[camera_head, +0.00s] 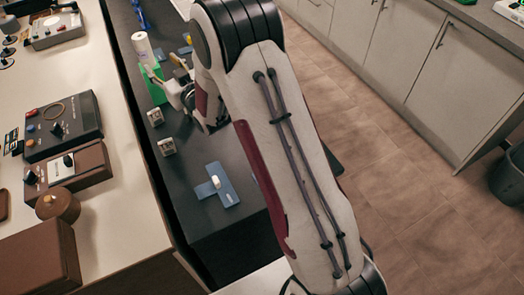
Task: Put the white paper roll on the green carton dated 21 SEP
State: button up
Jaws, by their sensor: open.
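The white paper roll (143,46) is upright near the far left part of the dark counter. The green carton (152,86) is just below it in the picture. The roll's lower end meets the carton's top edge in this view; I cannot tell whether it rests on the carton or stands behind it. No date is readable on the carton. My gripper (161,80) is open beside the carton and roll, on their right. Its pale fingers partly cover the carton, and nothing shows between them.
A pale bench (110,215) with control boxes (62,125) is on the left. Tiled floor and cabinets are on the right.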

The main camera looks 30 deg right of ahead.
jog(key=s+d+r+m+g+h, duration=0.1)
jog(key=s+d+r+g+h, duration=0.15)
jog(key=s+r, duration=0.4)
jog(key=s+d+r+g+h, duration=0.1)
jog(key=s+d+r+g, duration=0.25)
jog(key=s, duration=0.65)
jog(key=s+d+m+g, duration=0.1)
jog(key=s+g, duration=0.4)
jog(key=s, duration=2.7)
jog(key=shift+d+f+g, duration=0.3)
jog(key=shift+f, duration=0.1)
